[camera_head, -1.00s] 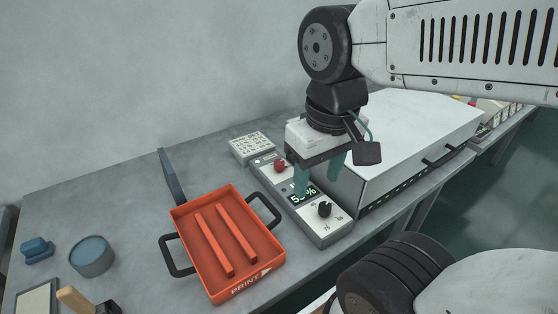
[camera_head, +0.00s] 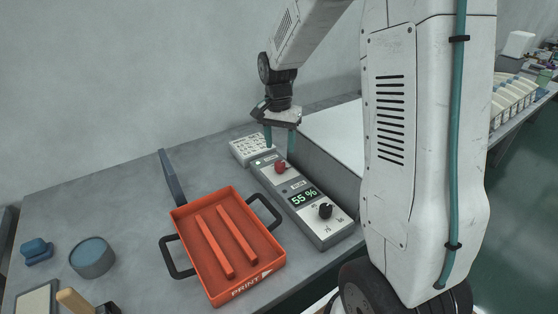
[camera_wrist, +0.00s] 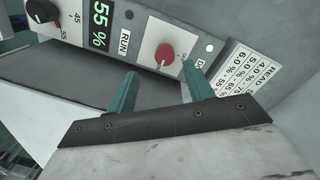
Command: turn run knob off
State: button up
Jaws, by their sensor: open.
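The red run knob (camera_head: 280,167) sits on the far part of a grey control box (camera_head: 328,231). The display (camera_head: 303,197) reads 55 %. A black knob (camera_head: 325,211) is at the box's near end. My gripper (camera_head: 281,150) is open and empty, with teal fingers just behind the red knob in the head view. In the wrist view its fingertips (camera_wrist: 159,77) flank the knob's lower side; contact cannot be told.
An orange tray (camera_head: 183,222) with two bars stands left of the box. A printed white block (camera_head: 245,150) is behind it, and a large white-topped case (camera_head: 335,130) is at its right. A blue round container (camera_head: 92,257) sits far left.

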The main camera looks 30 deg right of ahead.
aim_at(280, 163)
jog(key=shift+w+r+m, duration=0.3)
jog(key=shift+r+m, duration=0.05)
jog(key=shift+m, duration=0.05)
jog(key=shift+d+f, duration=0.1)
jog(key=shift+f, duration=0.1)
notch_tip(280, 163, down, 8)
jog(key=shift+r, duration=0.25)
jog(key=c, duration=1)
